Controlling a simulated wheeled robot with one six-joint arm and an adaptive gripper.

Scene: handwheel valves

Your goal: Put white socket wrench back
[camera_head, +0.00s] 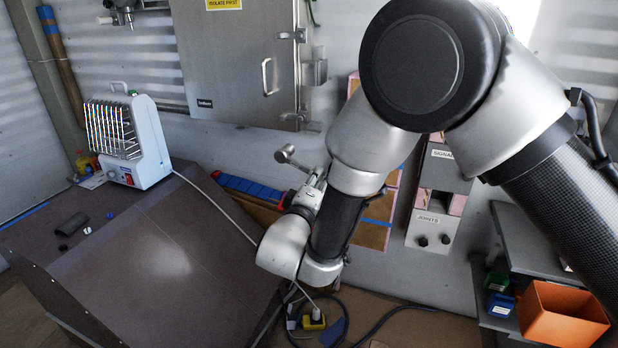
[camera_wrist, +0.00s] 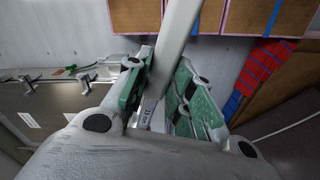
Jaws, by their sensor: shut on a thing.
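The white socket wrench (camera_wrist: 176,38) is a pale bar between the green-padded fingers of my gripper (camera_wrist: 160,92) in the wrist view. My gripper is shut on it, and the bar runs up past the top edge of that view. In the head view a grey tool end (camera_head: 285,154), likely the wrench, sticks out to the left of my gripper (camera_head: 312,180). My arm hides part of the area behind it. I cannot tell which place the wrench belongs in.
A heater (camera_head: 128,140) stands on the dark bench (camera_head: 150,245) at left. A steel cabinet (camera_head: 235,65) is on the wall behind. Labelled grey boxes (camera_head: 434,232) hang right of my gripper. An orange bin (camera_head: 562,314) is at lower right. Cables lie on the floor.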

